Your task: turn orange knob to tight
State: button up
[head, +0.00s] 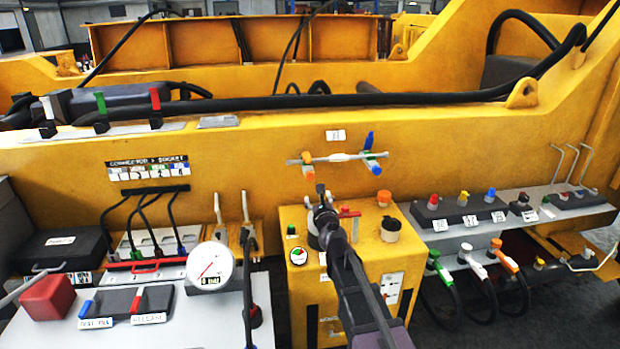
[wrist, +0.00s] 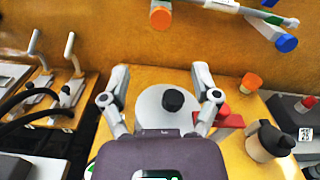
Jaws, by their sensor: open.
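An orange knob (head: 384,198) stands on top of the yellow box (head: 298,278), near its back right corner. It also shows in the wrist view (wrist: 251,83), right of my gripper and apart from it. My gripper (head: 320,196) is above the left part of the box top. In the wrist view my gripper (wrist: 162,84) is open, with its two fingers on either side of a round grey disc (wrist: 150,103) with a black knob (wrist: 174,100). I cannot tell whether the fingers touch the disc. No tight marking is readable beside the orange knob.
A red lever (wrist: 226,116) lies between my gripper and the orange knob. A black-topped beige canister (head: 390,230) stands in front of the knob. A bar with coloured ends (head: 337,157) juts from the yellow wall above. A dial gauge (head: 211,267) stands left of the box.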

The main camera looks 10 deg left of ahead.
aim_at(311, 177)
jog(key=shift+w, duration=0.15)
jog(key=x, duration=1.3)
jog(key=shift+w, duration=0.25)
jog(key=shift+a, duration=0.1)
grip_shut()
